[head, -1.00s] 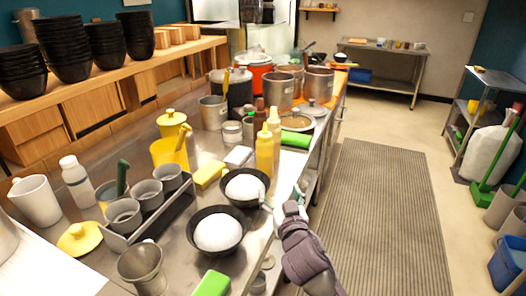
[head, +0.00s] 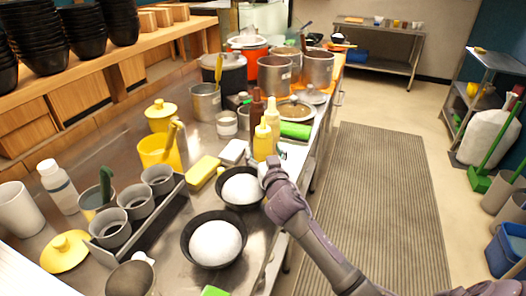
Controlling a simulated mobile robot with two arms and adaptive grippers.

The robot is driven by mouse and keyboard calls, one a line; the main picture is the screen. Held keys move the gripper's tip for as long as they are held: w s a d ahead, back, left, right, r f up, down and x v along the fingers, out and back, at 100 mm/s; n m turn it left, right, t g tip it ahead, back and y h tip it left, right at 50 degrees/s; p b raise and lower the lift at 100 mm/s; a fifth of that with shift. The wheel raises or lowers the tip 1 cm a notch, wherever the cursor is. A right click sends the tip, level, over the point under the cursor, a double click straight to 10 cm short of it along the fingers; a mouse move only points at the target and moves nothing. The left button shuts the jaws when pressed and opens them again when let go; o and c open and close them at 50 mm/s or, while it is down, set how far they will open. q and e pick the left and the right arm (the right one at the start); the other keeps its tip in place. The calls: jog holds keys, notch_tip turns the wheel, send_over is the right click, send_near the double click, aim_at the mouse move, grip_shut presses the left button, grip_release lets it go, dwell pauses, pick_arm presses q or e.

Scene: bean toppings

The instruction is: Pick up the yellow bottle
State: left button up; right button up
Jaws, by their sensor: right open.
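A yellow squeeze bottle (head: 263,143) stands upright on the metal counter, behind the nearer bowls. A second yellow bottle (head: 272,117) stands just behind it, and a dark brown bottle (head: 256,108) is beside them. My right gripper (head: 271,164) is open, close in front of the front yellow bottle at its lower part. The gripper hides part of the bottle's base, and I cannot tell whether a finger touches it. My left gripper is not in view.
Black bowls with white contents (head: 240,188) (head: 214,240) sit just left of and below the right gripper. A yellow block (head: 203,172), a white block (head: 233,152) and a green block (head: 295,131) lie near the bottles. Pots stand farther back. The floor mat at right is clear.

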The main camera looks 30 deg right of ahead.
jog(key=x, duration=0.2)
jog(key=p+x, duration=0.1)
jog(key=x, duration=0.1)
jog(key=shift+d+r, duration=0.25)
jog(key=shift+w+d, duration=0.1)
jog(key=shift+w, duration=0.3)
jog(key=shift+w+f, duration=0.1)
jog(key=shift+w, duration=0.05)
jog(key=shift+c, duration=0.8)
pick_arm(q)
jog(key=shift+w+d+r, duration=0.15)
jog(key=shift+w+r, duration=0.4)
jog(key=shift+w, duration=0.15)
pick_arm(e)
jog(key=c, duration=0.6)
